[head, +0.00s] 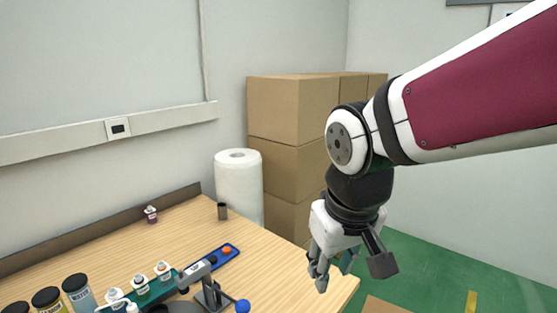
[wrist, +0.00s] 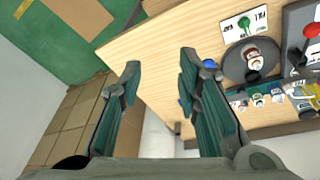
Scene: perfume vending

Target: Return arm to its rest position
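My gripper (head: 332,272) hangs pointing down past the right edge of the wooden table (head: 285,268), at the end of my arm in the head view. The arm is raised and bent, entering from the right of the head view.
A white roll (head: 239,187) and stacked cardboard boxes (head: 292,108) stand behind. Green floor (head: 430,265) is open at right.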

